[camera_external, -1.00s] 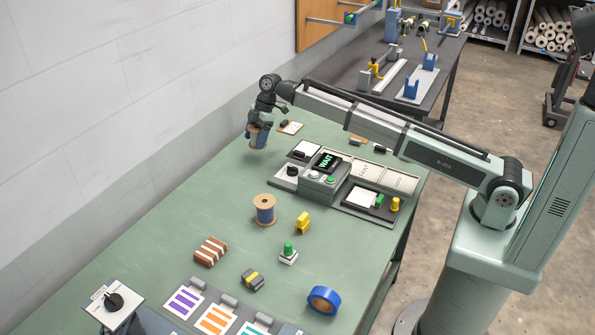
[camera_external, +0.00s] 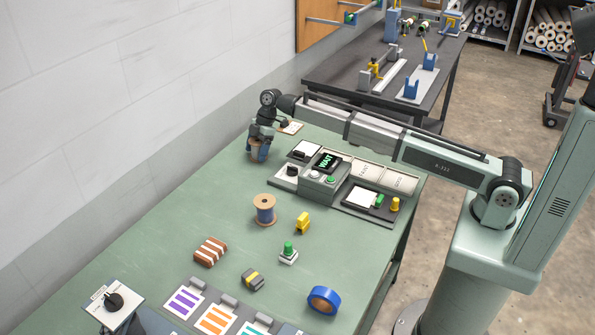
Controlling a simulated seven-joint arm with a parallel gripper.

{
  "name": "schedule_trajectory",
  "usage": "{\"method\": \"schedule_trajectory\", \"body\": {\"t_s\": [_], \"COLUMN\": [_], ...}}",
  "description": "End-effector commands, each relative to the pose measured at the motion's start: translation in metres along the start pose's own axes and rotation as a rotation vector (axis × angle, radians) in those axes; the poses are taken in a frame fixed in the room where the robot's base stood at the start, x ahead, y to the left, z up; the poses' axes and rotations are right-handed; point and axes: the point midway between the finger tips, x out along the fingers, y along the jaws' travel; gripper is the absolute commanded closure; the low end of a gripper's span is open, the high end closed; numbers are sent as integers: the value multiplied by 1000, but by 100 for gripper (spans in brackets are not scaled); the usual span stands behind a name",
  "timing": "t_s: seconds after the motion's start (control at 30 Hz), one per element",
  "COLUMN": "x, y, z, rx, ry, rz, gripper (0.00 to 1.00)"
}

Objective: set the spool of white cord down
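My gripper (camera_external: 259,145) points down at the far left part of the green table (camera_external: 185,240). A second wooden spool (camera_external: 264,210), wound with blue, stands upright on the table nearer the camera.
A control box with a green "WAIT" display (camera_external: 327,163) stands right of my gripper. Yellow block (camera_external: 303,223), brown-striped bundle (camera_external: 210,252), green-knobbed button (camera_external: 288,252) and blue tape roll (camera_external: 323,299) are nearer. The table's left side is clear.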

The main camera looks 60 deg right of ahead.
Motion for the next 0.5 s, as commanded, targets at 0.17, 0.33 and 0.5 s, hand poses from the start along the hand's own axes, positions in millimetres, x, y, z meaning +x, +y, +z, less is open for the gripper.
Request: {"method": "schedule_trajectory", "body": {"t_s": [0.17,0.33,0.5], "x": [0,0,-2], "y": [0,0,0], "z": [0,0,-1], "rx": [0,0,0], "ry": [0,0,0], "rz": [0,0,0], "gripper": [4,0,0]}}
